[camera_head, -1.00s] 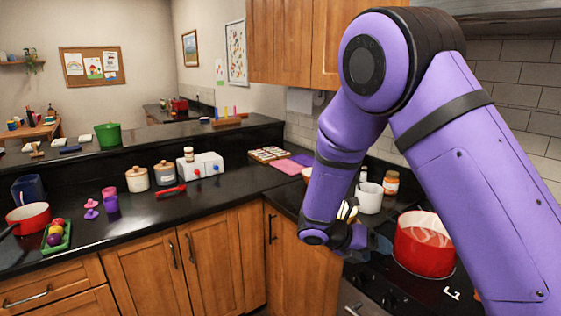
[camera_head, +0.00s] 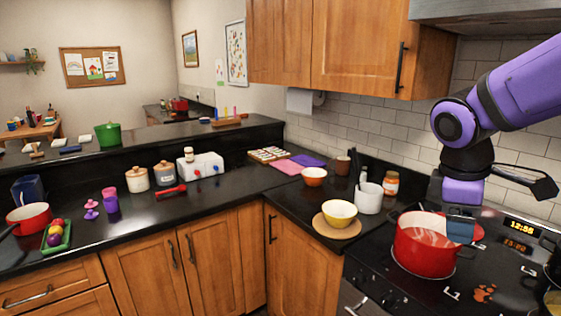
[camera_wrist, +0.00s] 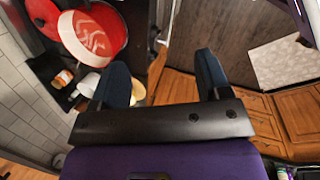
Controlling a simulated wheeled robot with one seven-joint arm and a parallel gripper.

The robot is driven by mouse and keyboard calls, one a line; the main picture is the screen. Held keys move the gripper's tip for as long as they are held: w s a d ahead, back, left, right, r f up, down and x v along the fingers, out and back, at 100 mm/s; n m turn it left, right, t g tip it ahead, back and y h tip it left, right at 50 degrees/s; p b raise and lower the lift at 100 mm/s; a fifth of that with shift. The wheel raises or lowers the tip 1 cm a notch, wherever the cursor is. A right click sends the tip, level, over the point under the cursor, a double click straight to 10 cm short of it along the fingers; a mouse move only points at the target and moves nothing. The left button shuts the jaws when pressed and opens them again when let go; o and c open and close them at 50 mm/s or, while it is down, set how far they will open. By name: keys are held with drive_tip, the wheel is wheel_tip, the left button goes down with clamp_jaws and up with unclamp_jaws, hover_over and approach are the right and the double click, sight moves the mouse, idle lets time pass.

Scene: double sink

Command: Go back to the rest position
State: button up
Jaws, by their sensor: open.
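My gripper (camera_head: 460,228) hangs above the stove, by the right side of the red pot (camera_head: 412,246), at the end of my purple arm at the right. In the wrist view my gripper (camera_wrist: 160,75) has its two dark blue fingers wide apart with nothing between them. The red pot (camera_wrist: 112,28) shows at the upper left there. In the head view I cannot tell whether the fingertips touch the pot's rim.
The stove (camera_head: 440,292) has a lit clock display behind the pot. Left of it, a yellow bowl (camera_head: 340,211) sits on a round wooden board, near a white canister (camera_head: 369,199) and an orange bowl (camera_head: 313,174). A range hood (camera_head: 490,12) hangs above.

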drive_tip(key=s+r+m+t+y, duration=0.3)
drive_tip(key=s+r+m+t, duration=0.1)
drive_tip(key=s+m, duration=0.6)
drive_tip(key=shift+s+a+r+t, duration=0.25)
drive_tip(key=shift+s+r+t, duration=0.05)
drive_tip(key=shift+s+r, duration=0.55)
